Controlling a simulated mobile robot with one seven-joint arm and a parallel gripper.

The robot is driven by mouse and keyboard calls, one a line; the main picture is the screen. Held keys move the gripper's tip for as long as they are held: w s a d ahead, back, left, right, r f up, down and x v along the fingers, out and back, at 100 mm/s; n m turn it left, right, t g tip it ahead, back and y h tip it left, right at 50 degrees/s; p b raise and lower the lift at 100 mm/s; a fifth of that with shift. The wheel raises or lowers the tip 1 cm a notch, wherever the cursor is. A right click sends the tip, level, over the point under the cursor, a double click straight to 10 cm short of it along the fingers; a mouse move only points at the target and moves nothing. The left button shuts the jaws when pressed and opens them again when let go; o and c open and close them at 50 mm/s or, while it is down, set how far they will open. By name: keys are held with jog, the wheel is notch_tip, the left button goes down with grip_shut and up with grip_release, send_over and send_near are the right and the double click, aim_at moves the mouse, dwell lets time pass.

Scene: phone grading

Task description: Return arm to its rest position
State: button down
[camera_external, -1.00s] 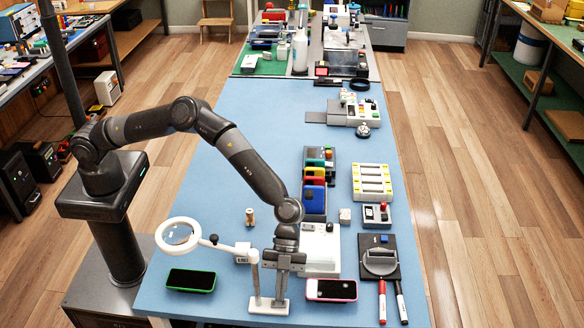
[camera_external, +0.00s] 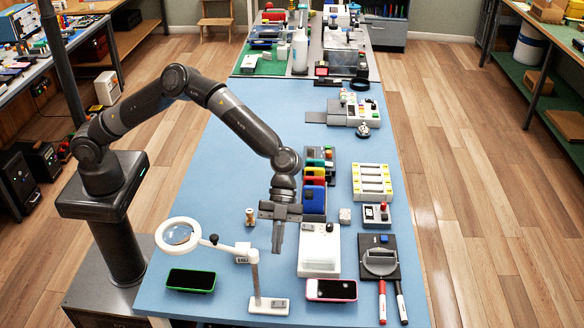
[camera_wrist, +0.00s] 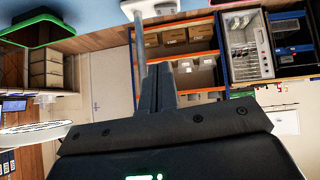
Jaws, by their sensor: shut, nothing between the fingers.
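My gripper (camera_external: 278,250) is shut and empty. It hangs fingers down above the blue table, left of the white device (camera_external: 320,250) and behind the white magnifier stand. In the wrist view its closed fingers (camera_wrist: 157,80) show in the middle. A green-edged phone (camera_external: 190,281) lies at the table's front left, and its green edge also shows in the wrist view (camera_wrist: 40,27). A pink-edged phone (camera_external: 331,290) lies to the right of the magnifier's foot. No phone is in my gripper.
The magnifier (camera_external: 180,236) stands on a post in front of my gripper. Coloured bins (camera_external: 314,190), a yellow-white tray (camera_external: 372,182), a black stand (camera_external: 379,258) and two markers (camera_external: 382,303) are to the right.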

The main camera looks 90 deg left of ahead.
jog(key=shift+s, duration=0.1)
dwell(0.3)
jog(key=s+a+r+n+t+y, duration=0.2)
jog(key=s+a+r+n+y, duration=0.25)
jog(key=s+a+r, duration=0.5)
jog(key=s+a+r+n+t+y, duration=0.25)
jog(key=s+a+r+n, duration=0.35)
jog(key=s+a, duration=0.65)
jog(key=s+a+n+t+y, duration=0.1)
jog(key=s+a+n, duration=0.2)
jog(key=s+a, duration=0.3)
jog(key=s+a+n+t+y, duration=0.1)
jog(key=s+a+n, duration=0.3)
jog(key=s, duration=1)
jog(key=shift+s+a, duration=0.4)
jog(key=shift+a, duration=0.8)
jog(key=shift+r, duration=0.1)
